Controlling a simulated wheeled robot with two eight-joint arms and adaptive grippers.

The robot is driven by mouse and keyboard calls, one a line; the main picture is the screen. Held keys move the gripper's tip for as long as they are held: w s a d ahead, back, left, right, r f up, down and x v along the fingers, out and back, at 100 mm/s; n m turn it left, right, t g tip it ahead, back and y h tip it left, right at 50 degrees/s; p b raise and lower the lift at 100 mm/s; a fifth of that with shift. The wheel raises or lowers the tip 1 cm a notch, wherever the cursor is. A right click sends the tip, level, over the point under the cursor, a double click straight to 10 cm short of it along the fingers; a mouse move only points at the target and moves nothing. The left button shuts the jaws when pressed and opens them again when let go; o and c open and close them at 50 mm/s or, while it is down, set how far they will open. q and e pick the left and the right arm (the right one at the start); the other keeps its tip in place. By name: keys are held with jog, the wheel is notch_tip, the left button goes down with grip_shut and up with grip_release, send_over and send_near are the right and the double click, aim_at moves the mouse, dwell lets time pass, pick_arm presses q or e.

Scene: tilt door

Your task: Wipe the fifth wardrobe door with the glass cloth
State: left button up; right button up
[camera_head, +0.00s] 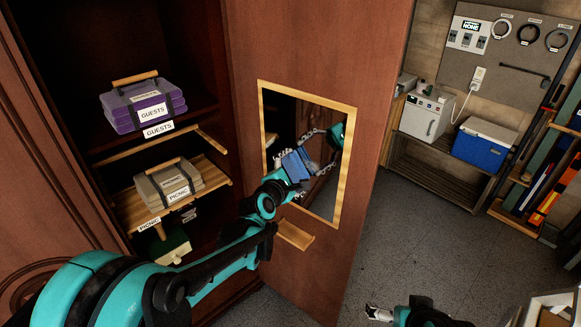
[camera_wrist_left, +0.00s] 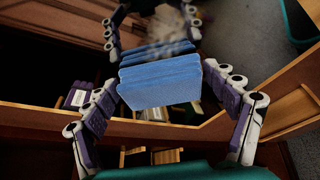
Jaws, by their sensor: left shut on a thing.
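The wardrobe door (camera_head: 318,45) stands open, with a wood-framed mirror (camera_head: 322,203) set in it. My left gripper (camera_head: 297,168) is in front of the mirror and shut on a folded blue glass cloth (camera_head: 291,163). In the left wrist view the cloth (camera_wrist_left: 160,92) sits between the two spread-looking fingers of the left gripper (camera_wrist_left: 163,105), facing the mirror. The reflections of cloth and fingers lie right beyond it. I cannot tell whether the cloth touches the glass. Part of my right gripper (camera_head: 379,313) shows at the bottom edge; its jaw state is unclear.
A small wooden ledge (camera_head: 295,235) juts from the door below the mirror. A blue cooler (camera_head: 484,143) stands on a bench at right. The grey floor between is clear.

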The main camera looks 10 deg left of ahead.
pick_arm(q)
jog(key=shift+s+d, duration=0.55)
jog(key=shift+d, duration=0.25)
jog(key=shift+s+d, duration=0.5)
jog(key=shift+d, duration=0.5)
jog(key=shift+s+d, duration=0.5)
jog(key=shift+d, duration=0.5)
jog(key=shift+s+d, duration=0.5)
jog(key=shift+d, duration=0.5)
jog(key=shift+s+a+p, duration=0.1)
jog(key=shift+s+a, duration=0.4)
jog(key=shift+s, duration=0.35)
jog(key=shift+s+a+p, duration=0.15)
jog(key=shift+s+a, duration=0.4)
jog(key=shift+s, duration=0.3)
jog(key=shift+s+a+p, duration=0.1)
jog(key=shift+s+a, duration=0.4)
jog(key=shift+s, duration=0.35)
jog(key=s, duration=0.1)
jog(key=s+a, duration=0.1)
jog(key=shift+s+a+p, duration=0.3)
